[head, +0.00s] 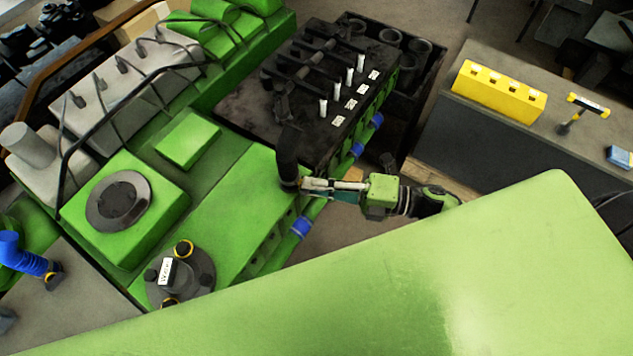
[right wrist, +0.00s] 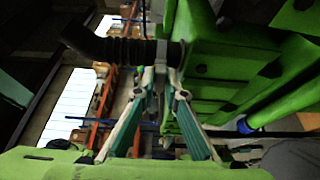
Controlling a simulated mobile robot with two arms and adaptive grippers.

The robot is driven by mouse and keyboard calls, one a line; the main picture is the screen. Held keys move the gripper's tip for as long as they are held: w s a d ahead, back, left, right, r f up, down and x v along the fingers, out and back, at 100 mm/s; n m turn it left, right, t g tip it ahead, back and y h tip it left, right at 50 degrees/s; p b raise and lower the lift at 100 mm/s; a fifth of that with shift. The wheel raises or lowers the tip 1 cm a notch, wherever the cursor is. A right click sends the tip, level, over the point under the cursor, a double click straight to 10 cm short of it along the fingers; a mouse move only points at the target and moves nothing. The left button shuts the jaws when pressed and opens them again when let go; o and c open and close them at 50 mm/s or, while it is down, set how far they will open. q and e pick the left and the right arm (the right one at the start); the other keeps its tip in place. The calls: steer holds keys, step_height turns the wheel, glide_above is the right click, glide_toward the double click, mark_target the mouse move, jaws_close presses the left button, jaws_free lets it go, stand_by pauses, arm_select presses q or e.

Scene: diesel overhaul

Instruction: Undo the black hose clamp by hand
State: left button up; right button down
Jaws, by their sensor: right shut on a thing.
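The black hose (head: 287,153) is a short bent ribbed piece at the engine's right edge, between the black cylinder head and the green block. Its clamp (right wrist: 175,53) is a pale band around the hose end, against the green part in the right wrist view. My right gripper (head: 306,185) reaches in from the right and its fingertips are shut at the clamp. In the right wrist view both fingers (right wrist: 160,72) meet under the hose end and partly cover the clamp. The black hose also shows in that view (right wrist: 125,50). My left gripper is not in view.
A large green surface covers the lower right of the head view. A bench at the right holds a yellow holed block (head: 498,91), a yellow T-handle tool (head: 587,106) and a blue box (head: 619,157). Blue hose pieces (head: 301,227) line the engine side. A blue hose (head: 22,256) lies left.

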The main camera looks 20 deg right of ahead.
steer(key=shift+s+a+r+n+t+h+p, duration=0.15)
steer(key=shift+n+t+h+p, duration=1.15)
steer(key=shift+n, duration=2.15)
steer(key=shift+w+a+r+n+t+h+p, duration=0.15)
steer(key=shift+n+t+h+p, duration=0.4)
steer(key=shift+n+h+p, duration=2.1)
steer(key=shift+s+a+r+n+t+h+p, duration=0.2)
steer(key=shift+n+t+h+p, duration=0.6)
steer(key=shift+n, duration=3.4)
steer(key=shift+f+t+h+b, duration=0.15)
steer(key=shift+t+h+b, duration=0.15)
steer(key=shift+h, duration=0.25)
steer(key=c, duration=2.4)
jaws_free()
steer(key=shift+f, duration=0.1)
steer(key=shift+w+a, duration=0.1)
